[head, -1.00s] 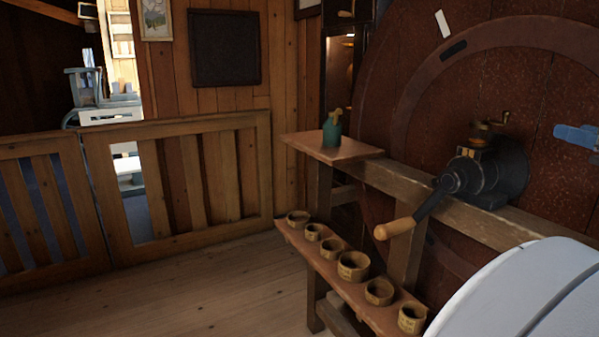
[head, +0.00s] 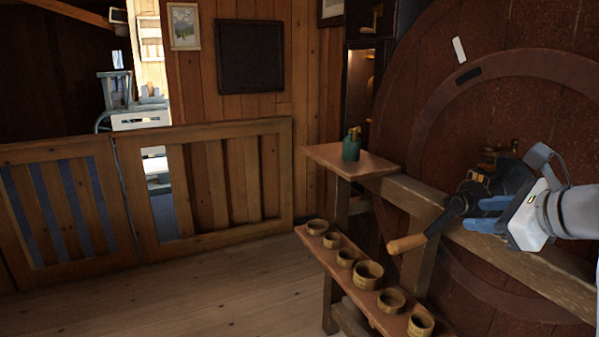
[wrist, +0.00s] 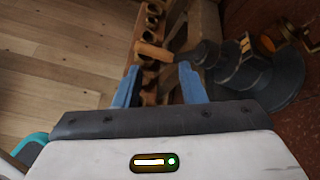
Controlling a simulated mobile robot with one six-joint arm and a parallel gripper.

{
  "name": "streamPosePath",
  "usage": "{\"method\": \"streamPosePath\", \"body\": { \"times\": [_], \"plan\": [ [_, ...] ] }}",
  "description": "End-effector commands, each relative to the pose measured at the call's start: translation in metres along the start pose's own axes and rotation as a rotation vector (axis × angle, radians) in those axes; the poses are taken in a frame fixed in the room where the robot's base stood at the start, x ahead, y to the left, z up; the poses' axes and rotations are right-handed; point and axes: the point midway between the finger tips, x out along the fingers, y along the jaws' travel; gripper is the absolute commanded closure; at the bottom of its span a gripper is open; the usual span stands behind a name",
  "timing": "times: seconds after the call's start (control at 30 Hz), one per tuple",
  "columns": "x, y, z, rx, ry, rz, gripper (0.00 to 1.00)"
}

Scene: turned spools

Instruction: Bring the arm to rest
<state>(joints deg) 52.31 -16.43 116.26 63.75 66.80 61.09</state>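My gripper (head: 484,214) is at the right of the head view, in front of the dark crank machine (head: 462,197) on the wooden beam. Its two blue fingers point left and partly cover the machine. In the wrist view the fingers of my gripper (wrist: 160,88) stand apart with nothing held between them. The wooden crank handle (wrist: 154,50) shows beyond the fingertips there, and the machine's dark body (wrist: 262,75) lies to their right.
A low shelf (head: 318,252) holds a row of several small wooden cups. A teal bottle (head: 351,146) stands on a small wooden ledge (head: 335,158). A slatted wooden gate (head: 210,190) closes off the left. The floor (head: 190,300) in front of it is clear.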

Motion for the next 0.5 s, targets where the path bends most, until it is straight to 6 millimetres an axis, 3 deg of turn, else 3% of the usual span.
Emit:
{"method": "streamPosePath", "body": {
  "times": [0.03,0.23,0.4,0.5],
  "plan": [
    [0.007,0.018,0.017,-0.11,0.031,0.079,0.63],
    [0.028,0.106,0.03,-0.656,0.131,0.405,0.63],
    [0.021,0.167,0.033,-1.181,0.129,0.676,0.63],
    [0.011,0.193,0.032,-1.498,0.093,0.823,0.63]
  ]
}}
